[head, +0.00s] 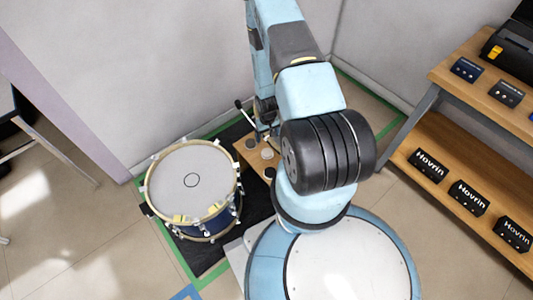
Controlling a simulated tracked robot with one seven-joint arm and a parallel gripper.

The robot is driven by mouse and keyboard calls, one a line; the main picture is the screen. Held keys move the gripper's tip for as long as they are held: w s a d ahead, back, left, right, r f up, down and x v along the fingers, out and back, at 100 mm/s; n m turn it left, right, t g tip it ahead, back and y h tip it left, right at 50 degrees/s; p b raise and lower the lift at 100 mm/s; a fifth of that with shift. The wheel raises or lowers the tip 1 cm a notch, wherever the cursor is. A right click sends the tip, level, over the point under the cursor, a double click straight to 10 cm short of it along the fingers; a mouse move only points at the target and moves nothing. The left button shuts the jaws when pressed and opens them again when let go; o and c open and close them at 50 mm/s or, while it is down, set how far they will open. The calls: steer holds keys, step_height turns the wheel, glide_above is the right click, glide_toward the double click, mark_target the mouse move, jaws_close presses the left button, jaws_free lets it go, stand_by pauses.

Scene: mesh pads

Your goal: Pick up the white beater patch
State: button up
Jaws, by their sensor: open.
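A small round white patch (267,154), which looks like the beater patch, lies on a wooden board (243,153) beside the drum. A greyer round pad (251,143) lies just left of it, and another dark pad (270,172) shows partly below it at my arm's edge. My gripper (263,132) points down above the back of the board, close behind the pads and apart from the white patch as far as I can see. Its jaws are open and look empty. My arm hides the right part of the board.
A drum (191,172) with a pale head stands left of the board on a black mat (214,258) edged with green tape. A dark-tipped stick (245,112) rises behind the board. A wooden shelf (450,110) with several black boxes stands right. Walls close the back.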

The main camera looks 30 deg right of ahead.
mark_target(267, 152)
step_height(267, 152, down, 14)
steer(key=shift+d+r, duration=0.1)
steer(key=shift+r, duration=0.05)
stand_by(0.7)
steer(key=c, duration=1.1)
steer(key=shift+w+r, duration=0.1)
steer(key=shift+r, duration=0.05)
steer(key=shift+c, duration=0.2)
